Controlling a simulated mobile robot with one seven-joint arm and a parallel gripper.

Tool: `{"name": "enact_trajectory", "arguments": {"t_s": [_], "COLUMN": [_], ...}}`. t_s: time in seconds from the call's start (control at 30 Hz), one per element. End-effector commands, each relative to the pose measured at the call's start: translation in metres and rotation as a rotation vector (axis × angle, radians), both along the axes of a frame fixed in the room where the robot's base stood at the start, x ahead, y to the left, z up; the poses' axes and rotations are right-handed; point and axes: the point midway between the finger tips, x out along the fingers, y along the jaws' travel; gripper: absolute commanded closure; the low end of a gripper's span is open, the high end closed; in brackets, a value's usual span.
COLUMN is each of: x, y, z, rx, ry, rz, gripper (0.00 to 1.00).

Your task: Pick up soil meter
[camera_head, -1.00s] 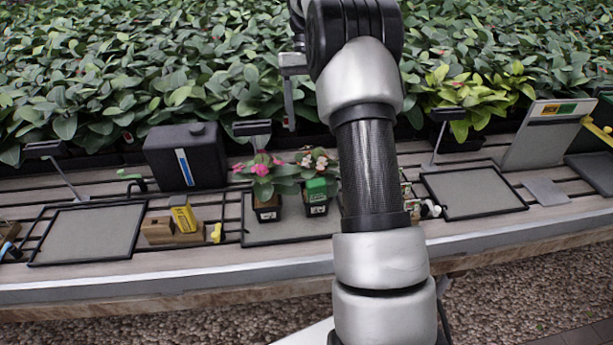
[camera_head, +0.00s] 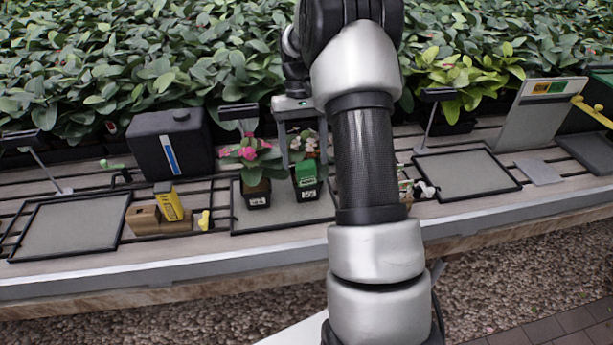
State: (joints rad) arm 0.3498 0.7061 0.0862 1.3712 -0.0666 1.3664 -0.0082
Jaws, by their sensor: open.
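Two things could be the soil meter, and I cannot tell which. A green box-like piece (camera_head: 307,174) stands upright in the right-hand small black pot (camera_head: 308,192), by a pale pink flowering plant. A yellow device (camera_head: 168,202) leans in a wooden block (camera_head: 148,220) further left. My gripper (camera_head: 303,160) points down with its fingers apart, over the right-hand pot. One finger shows on each side of the pale flowers, and nothing is seen held. Contact with the plant or the green piece cannot be told.
A pink-flowered pot (camera_head: 257,194) stands just left of the gripper. A black canister (camera_head: 170,145) and lamp-like stands line the back. Grey mats (camera_head: 70,228) lie left and right (camera_head: 465,175). Dense foliage is behind; my arm hides part of the bench.

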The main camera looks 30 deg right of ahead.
Motion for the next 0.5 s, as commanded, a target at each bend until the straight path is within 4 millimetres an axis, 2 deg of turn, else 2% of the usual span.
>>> {"name": "enact_trajectory", "arguments": {"t_s": [0.03,0.13,0.43,0.5], "x": [-0.002,-0.006,-0.007,-0.007], "y": [0.0,0.001,0.002,0.002], "z": [-0.011,-0.021,-0.025,-0.025], "rx": [0.002,0.001,0.001,0.001], "ry": [0.003,0.002,-0.001,-0.001], "rz": [0.0,0.0,0.0,0.0], "gripper": [0.35,0.35,0.35,0.45]}}
